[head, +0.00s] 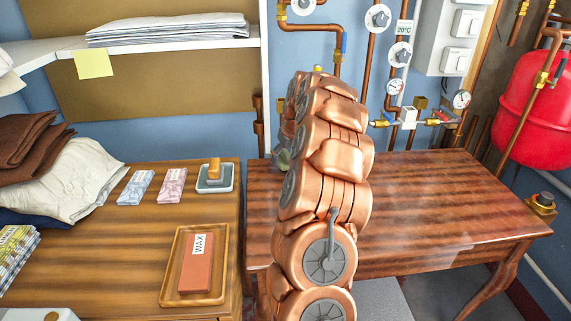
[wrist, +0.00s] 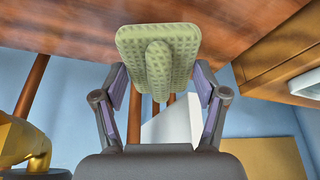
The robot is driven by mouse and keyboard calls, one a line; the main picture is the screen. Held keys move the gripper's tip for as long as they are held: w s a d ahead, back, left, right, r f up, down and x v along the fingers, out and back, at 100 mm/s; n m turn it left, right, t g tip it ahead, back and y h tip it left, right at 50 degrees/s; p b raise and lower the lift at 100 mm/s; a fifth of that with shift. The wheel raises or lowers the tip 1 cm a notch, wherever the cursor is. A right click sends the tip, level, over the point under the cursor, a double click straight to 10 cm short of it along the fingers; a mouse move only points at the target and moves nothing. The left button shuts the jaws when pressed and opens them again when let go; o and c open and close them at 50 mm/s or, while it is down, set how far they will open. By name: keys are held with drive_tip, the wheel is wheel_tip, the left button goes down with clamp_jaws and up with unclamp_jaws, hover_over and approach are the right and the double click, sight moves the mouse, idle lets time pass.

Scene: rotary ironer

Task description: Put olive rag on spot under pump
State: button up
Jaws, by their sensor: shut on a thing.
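The olive rag (wrist: 185,42) is a waffle-textured green pad with a raised ridge along its middle. In the wrist view my gripper (wrist: 160,78) has a finger on each side of the rag and is shut on it. Brown wood shows beyond the rag; I cannot tell whether they touch. In the head view my copper-coloured arm hides most of the gripper and rag. I cannot make out a clear pump. Pipe fittings (head: 409,118) are on the wall above the right-hand wooden table (head: 430,200). That table has pale, shiny patches, and I cannot tell which is the spot.
On the left wooden table (head: 150,245) are a wax block (head: 197,262) in a wooden tray (head: 170,298), two small packets, a stamp-like item (head: 214,176) and piled cloths (head: 75,175). A red tank (head: 532,108) hangs at right.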

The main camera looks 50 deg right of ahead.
sight(286, 163)
drive_tip(key=shift+w+d+f, duration=0.1)
drive_tip(key=shift+f, duration=1.65)
drive_tip(key=shift+f, duration=0.1)
drive_tip(key=o, duration=1.1)
drive_tip(key=shift+o, duration=0.2)
drive_tip(key=shift+v, duration=0.8)
drive_tip(key=v, duration=1)
drive_tip(key=shift+r, duration=0.3)
